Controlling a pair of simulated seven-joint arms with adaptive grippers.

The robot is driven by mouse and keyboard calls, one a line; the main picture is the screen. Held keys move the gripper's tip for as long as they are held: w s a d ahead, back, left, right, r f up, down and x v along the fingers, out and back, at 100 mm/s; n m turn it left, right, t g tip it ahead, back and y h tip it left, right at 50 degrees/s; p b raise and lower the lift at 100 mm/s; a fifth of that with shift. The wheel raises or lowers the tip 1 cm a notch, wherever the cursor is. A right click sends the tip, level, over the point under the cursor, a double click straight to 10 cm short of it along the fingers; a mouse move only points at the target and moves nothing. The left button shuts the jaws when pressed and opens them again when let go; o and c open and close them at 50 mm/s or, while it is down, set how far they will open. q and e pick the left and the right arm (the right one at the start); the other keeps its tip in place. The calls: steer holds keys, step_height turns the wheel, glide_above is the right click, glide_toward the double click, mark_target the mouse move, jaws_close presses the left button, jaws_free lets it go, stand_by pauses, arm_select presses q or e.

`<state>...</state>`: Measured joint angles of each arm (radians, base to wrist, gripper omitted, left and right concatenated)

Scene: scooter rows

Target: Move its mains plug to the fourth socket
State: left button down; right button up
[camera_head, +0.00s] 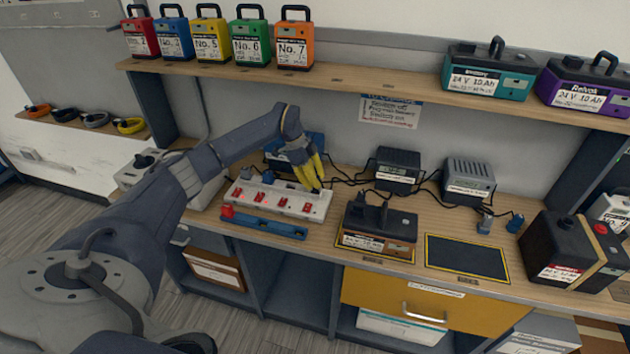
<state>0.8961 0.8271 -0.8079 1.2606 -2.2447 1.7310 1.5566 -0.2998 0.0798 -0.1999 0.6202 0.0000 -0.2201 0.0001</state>
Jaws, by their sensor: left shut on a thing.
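The white power strip (248,201) lies on the bench with a row of sockets and red switches. My left gripper (315,185), with yellow fingers, is shut at the strip's right end, above the fourth socket. The mains plug between its fingers is mostly hidden, and I cannot tell whether it is seated or just above the strip. My right gripper is not in view.
A blue bar (265,223) lies before the strip. Chargers (398,170) (469,181) with black cables stand behind. A battery (378,224) sits on one mat; another mat (467,257) is empty. A large battery (563,250) stands at right. A shelf (372,80) overhangs the bench.

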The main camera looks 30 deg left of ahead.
arm_select(q)
steer(key=shift+f, duration=1)
stand_by(0.8)
steer(key=c, duration=1.2)
jaws_free()
steer(key=v, duration=1.2)
steer(key=shift+d, duration=0.1)
